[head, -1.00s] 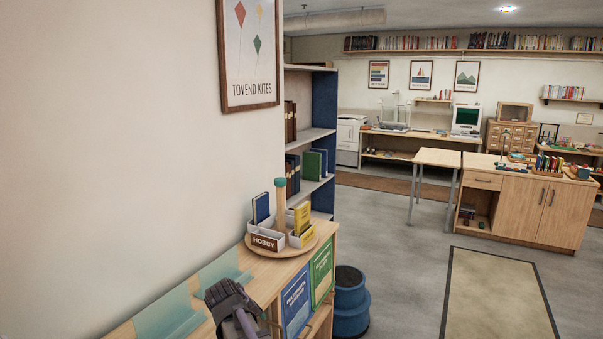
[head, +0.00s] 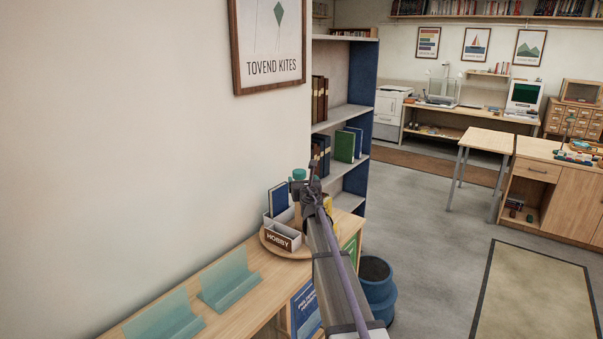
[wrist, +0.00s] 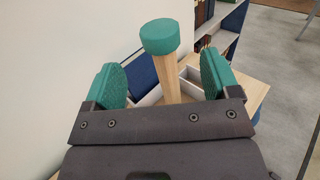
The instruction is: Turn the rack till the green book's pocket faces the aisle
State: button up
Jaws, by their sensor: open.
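The rack is a round wooden turntable (head: 272,248) on a low bookcase, with white pockets around a wooden post with a green cap (head: 299,174). A pocket labelled HOBBY (head: 280,238) faces the near side. A blue book (head: 278,199) stands in the left pocket, and a bit of a yellow book (head: 328,204) shows at the right. I see no green book in the rack; my arm hides part of it. My gripper (head: 308,188) is at the post. In the wrist view its open green pads (wrist: 162,80) lie either side of the post (wrist: 166,80), with visible gaps.
Teal stands (head: 228,285) lie on the bookcase top (head: 205,328) at left. A wall is close behind. A tall blue shelf (head: 362,95) holding a green book (head: 345,146) stands beyond the rack.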

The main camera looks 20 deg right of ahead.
aim_at(300, 174)
jog(key=x, duration=0.8)
jog(key=shift+w, duration=0.35)
jog(key=c, duration=1.3)
